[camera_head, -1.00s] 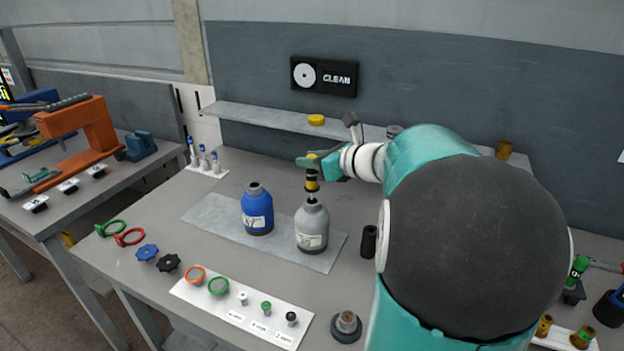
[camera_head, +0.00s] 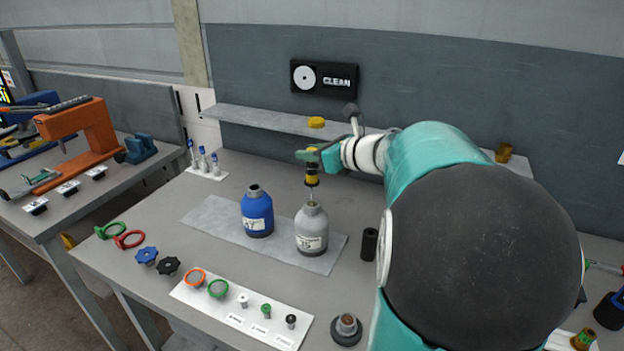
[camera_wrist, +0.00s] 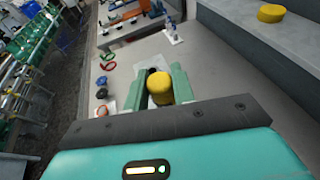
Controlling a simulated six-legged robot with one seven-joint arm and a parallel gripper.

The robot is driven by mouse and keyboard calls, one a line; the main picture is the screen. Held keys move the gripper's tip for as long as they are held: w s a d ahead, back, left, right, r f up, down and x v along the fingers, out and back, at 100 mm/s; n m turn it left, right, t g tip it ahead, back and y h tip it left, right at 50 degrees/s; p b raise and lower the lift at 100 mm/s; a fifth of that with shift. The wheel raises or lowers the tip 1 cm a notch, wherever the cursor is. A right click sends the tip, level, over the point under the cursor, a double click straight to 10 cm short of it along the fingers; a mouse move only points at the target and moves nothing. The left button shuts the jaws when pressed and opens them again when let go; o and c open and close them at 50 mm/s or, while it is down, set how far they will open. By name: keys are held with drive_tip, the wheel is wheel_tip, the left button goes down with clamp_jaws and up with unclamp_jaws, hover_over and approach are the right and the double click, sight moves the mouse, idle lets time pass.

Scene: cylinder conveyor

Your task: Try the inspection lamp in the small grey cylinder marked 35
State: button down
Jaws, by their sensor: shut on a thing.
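The small grey cylinder (camera_head: 311,232) stands upright on a pale mat on the bench, with a white label on its front. My gripper (camera_head: 312,156) is shut on the yellow and black inspection lamp (camera_head: 312,175), directly above the cylinder's neck. A thin stem runs down from the lamp to the cylinder's mouth; I cannot tell whether its tip is inside. In the wrist view, the lamp's yellow top (camera_wrist: 160,87) sits between the green fingers. The grey cylinder is not clearly visible there.
A blue cylinder (camera_head: 257,212) stands close to the left of the grey one. A black cylinder-shaped piece (camera_head: 369,244) stands to its right. A shelf (camera_head: 265,119) with a yellow disc (camera_head: 316,122) runs behind. Rings, knobs and a white strip (camera_head: 236,319) lie in front.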

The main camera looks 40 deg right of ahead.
drive_tip(key=shift+r, duration=3.85)
